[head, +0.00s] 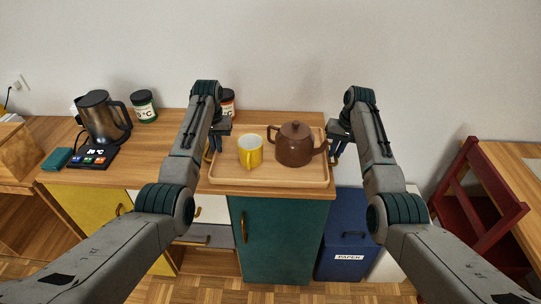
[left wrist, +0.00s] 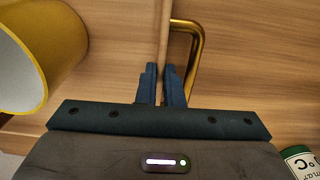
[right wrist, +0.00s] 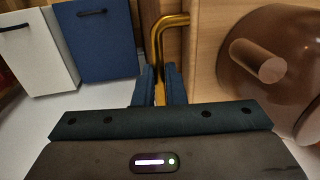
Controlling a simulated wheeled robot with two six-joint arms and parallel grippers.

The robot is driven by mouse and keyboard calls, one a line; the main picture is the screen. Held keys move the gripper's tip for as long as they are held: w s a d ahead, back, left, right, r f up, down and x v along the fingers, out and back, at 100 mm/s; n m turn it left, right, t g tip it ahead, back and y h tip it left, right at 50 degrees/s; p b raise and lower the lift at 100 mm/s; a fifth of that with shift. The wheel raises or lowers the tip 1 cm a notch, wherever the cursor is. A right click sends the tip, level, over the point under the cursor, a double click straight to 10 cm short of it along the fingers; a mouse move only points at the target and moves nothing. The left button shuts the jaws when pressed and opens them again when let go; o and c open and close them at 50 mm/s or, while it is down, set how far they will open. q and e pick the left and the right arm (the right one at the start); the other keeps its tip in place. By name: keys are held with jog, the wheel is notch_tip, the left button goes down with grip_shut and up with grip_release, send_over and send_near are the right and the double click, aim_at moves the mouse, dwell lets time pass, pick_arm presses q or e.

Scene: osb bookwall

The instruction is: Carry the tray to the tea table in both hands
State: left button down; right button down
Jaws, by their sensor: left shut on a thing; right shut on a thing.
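The wooden tray (head: 270,181) is at the front right of the wooden counter, and I cannot tell whether it touches the top. It carries a yellow mug (head: 250,151) and a brown teapot (head: 295,145), both upright. My left gripper (head: 211,150) is shut on the tray's left side, by a brass handle (left wrist: 200,45). My right gripper (head: 335,154) is shut on the tray's right side, at the other brass handle (right wrist: 158,42). The mug shows in the left wrist view (left wrist: 40,50), the teapot in the right wrist view (right wrist: 285,90). I cannot pick out the tea table for certain.
On the counter (head: 165,150) left of the tray are a kettle (head: 101,120), a teal box (head: 57,159) and a jar (head: 144,106). Another jar (head: 228,100) stands behind the tray. A blue paper bin (head: 345,225) is below right. A red chair (head: 478,205) stands by a wooden table (head: 515,165).

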pick_arm(q)
jog(key=shift+w+r, duration=0.1)
jog(key=shift+r, duration=0.05)
pick_arm(e)
jog(key=shift+w+r, duration=0.1)
jog(key=shift+r, duration=0.05)
